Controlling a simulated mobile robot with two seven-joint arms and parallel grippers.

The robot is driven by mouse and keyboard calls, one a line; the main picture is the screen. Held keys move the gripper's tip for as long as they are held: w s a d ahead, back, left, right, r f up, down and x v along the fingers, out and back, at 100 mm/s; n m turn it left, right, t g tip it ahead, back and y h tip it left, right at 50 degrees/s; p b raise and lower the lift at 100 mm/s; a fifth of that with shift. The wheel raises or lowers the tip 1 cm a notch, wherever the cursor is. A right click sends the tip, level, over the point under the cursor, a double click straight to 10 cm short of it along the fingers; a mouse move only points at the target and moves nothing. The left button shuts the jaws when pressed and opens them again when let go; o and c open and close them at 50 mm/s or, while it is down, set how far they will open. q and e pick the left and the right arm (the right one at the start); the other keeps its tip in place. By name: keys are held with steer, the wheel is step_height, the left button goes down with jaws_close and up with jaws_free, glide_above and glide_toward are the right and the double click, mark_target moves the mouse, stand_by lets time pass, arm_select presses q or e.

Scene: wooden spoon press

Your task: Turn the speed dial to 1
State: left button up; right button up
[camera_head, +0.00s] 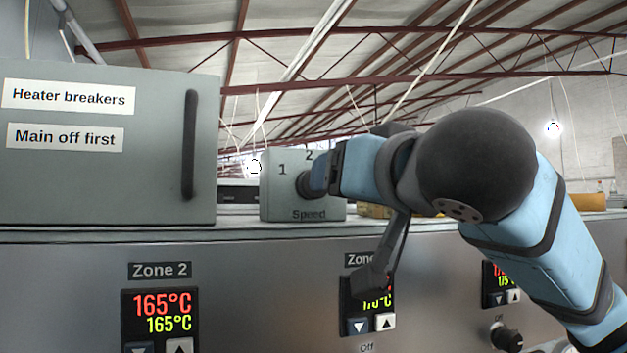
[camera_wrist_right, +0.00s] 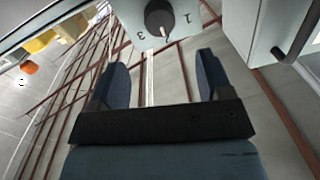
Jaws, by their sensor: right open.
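The speed dial (camera_head: 303,184) is a dark round knob on the front of a small grey box (camera_head: 275,200) labelled "Speed", with 1 and 2 printed above the knob. In the right wrist view the dial (camera_wrist_right: 159,17) shows at the top edge, with numerals upside down around it. A pale mark is at its lower rim there; I cannot tell for sure which number it points to. My right gripper (camera_wrist_right: 161,60) is open, its two fingers spread with the dial beyond and between them, apparently not touching it. In the head view it hides the dial's right side. My left gripper is not in view.
A grey breaker cabinet (camera_head: 100,175) with a dark vertical handle (camera_head: 189,145) stands left of the dial box. Below is a metal panel (camera_head: 70,290) with zone temperature displays, including Zone 2 (camera_head: 160,314). Yellow items (camera_wrist_right: 42,41) lie on the box's other side.

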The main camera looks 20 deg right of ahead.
steer(key=w+p, duration=0.1)
steer(key=w, duration=0.2)
steer(key=w+p, duration=0.1)
steer(key=w, duration=0.2)
steer(key=w+a+p, duration=0.1)
steer(key=w, duration=0.3)
steer(key=shift+w, duration=0.5)
steer(key=c, duration=0.9)
